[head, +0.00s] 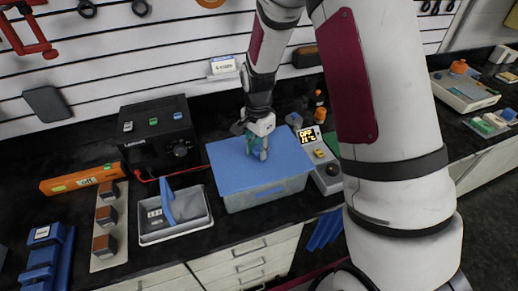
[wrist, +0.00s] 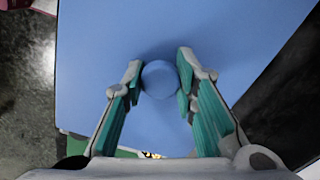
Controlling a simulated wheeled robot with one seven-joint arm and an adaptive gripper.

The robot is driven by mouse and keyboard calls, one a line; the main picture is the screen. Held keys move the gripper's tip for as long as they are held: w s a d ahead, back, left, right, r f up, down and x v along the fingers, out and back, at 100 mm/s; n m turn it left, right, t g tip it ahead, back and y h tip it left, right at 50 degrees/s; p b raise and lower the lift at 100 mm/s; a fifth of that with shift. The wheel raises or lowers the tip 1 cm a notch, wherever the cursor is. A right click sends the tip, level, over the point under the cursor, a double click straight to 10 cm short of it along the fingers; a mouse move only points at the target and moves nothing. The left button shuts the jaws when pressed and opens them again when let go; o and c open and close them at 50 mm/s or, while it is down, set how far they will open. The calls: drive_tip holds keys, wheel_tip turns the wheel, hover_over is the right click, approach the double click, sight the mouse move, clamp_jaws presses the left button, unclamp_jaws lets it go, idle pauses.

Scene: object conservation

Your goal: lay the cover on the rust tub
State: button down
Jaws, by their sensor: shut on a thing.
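The blue cover (head: 226,167) is a flat sheet with a round knob (wrist: 160,79) on top. My gripper (head: 258,152) is shut on this knob, with its fingertips (wrist: 159,78) on either side in the wrist view. The cover lies level over a grey, partly see-through tub (head: 268,194) on the bench. The tub's front wall shows below the cover's front edge; its inside is hidden. I cannot tell whether the cover rests on the rim or hangs just above it. I see no clearly rust-coloured tub.
A grey device with a lit display (head: 308,136) stands close on the right. A strip with brown blocks (head: 105,217) lies further left.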

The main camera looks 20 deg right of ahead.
sight(258, 148)
drive_tip(key=shift+f, duration=0.3)
drive_tip(key=shift+f, duration=0.15)
drive_tip(key=c, duration=1.3)
unclamp_jaws()
wheel_tip(258, 148, up, 13)
drive_tip(key=b, duration=0.2)
drive_tip(key=s+r+n+t, duration=0.2)
drive_tip(key=s+r+n, duration=0.4)
drive_tip(key=s, duration=0.4)
drive_tip(key=s+r+n+t, duration=0.3)
drive_tip(key=s+r+n, duration=0.4)
drive_tip(key=s+r, duration=0.2)
drive_tip(key=s, duration=0.2)
drive_tip(key=shift+s+t, duration=0.3)
